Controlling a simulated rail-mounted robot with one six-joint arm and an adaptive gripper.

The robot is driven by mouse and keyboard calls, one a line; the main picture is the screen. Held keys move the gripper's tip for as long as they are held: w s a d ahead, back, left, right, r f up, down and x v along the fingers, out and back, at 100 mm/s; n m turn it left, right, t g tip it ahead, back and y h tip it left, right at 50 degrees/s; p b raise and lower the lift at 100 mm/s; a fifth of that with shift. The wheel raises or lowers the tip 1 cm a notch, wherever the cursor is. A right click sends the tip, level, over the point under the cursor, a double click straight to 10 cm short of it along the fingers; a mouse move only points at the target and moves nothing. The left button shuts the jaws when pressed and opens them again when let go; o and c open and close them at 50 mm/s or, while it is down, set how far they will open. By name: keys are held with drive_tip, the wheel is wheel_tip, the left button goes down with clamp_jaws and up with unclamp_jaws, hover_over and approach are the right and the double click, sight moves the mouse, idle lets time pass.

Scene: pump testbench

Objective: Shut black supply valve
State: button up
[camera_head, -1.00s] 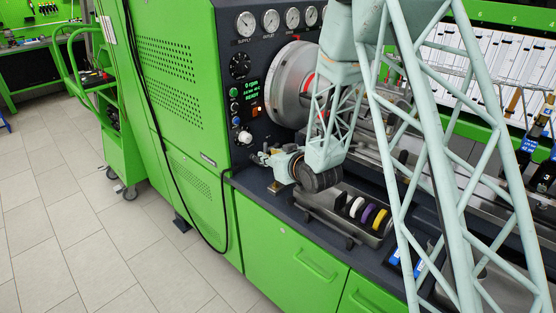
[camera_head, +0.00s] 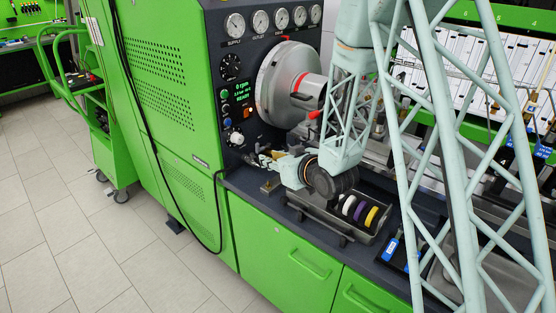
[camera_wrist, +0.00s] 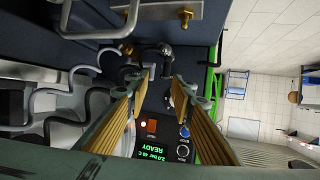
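My gripper (camera_wrist: 164,80) shows in the wrist view with its two brown ribbed fingers apart and nothing held between them. A black pipe-like fitting (camera_wrist: 163,54), possibly the black supply valve, lies just past the fingertips in that view. I cannot tell whether a finger touches it, or which way a valve lever points. In the head view my gripper (camera_head: 268,160) is low at the right edge of the control panel, below the gauges. The valve is too small and hidden to make out there.
The panel display (camera_head: 242,92) reads READY, with a white knob (camera_head: 236,138) below it. A large grey chuck (camera_head: 290,85) stands right of the panel. A tray of coloured rings (camera_head: 330,218) lies under my wrist. A brass fitting (camera_wrist: 185,14) shows in the wrist view.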

drive_tip(key=shift+v, duration=2.6)
drive_tip(key=shift+w+a+p, duration=0.1)
drive_tip(key=shift+a+p, duration=0.1)
drive_tip(key=shift+p, duration=0.15)
